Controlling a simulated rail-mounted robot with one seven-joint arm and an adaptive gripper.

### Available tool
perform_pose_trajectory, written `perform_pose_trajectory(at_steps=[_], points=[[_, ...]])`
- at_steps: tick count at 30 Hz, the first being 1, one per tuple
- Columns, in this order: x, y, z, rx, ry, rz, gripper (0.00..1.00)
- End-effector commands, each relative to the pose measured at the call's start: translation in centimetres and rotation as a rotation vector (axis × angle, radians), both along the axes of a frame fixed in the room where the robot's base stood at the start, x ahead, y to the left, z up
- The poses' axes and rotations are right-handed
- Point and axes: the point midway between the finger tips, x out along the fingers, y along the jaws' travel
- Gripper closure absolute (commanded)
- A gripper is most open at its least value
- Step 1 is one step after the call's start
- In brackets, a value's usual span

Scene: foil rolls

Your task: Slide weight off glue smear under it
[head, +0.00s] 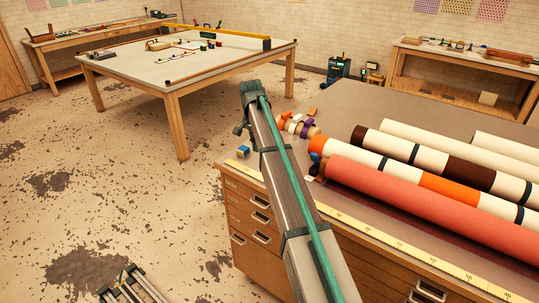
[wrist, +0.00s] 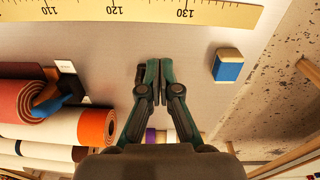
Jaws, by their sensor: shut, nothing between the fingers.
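A small block (wrist: 228,66), blue with a cream end, lies on the bench top near its edge, right of my fingers in the wrist view. It also shows in the head view (head: 243,151), left of my arm at the bench corner. It may be the weight; I cannot tell for sure. No glue smear is visible; anything under the block is hidden. My gripper (wrist: 159,75) is shut and empty, apart from the block, between it and the rolls.
A yellow ruler (wrist: 130,14) runs along the bench edge. Thick rolls (head: 425,200) cover much of the bench right of my arm. Small coloured rolls (head: 297,126) lie behind them. The bench edge is close beside the block. Bare grey top surrounds my fingers.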

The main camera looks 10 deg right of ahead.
Motion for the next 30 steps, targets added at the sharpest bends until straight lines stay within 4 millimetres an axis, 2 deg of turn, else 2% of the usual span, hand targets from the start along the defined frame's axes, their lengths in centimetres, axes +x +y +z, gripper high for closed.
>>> perform_pose_trajectory(at_steps=[1, 3, 8, 14, 25, 30], points=[[0.4, -1.1, 1.1, 0.023, 0.004, -0.033, 1.00], [0.4, -1.8, 1.8, 0.046, 0.009, -0.060, 1.00], [0.3, -2.3, 1.7, 0.062, 0.014, -0.081, 1.00], [0.2, -2.2, -0.9, 0.061, 0.016, -0.079, 1.00], [0.2, -2.2, -7.7, 0.060, 0.016, -0.078, 1.00], [2.1, -4.0, -7.5, 0.059, 0.013, -0.079, 1.00]])
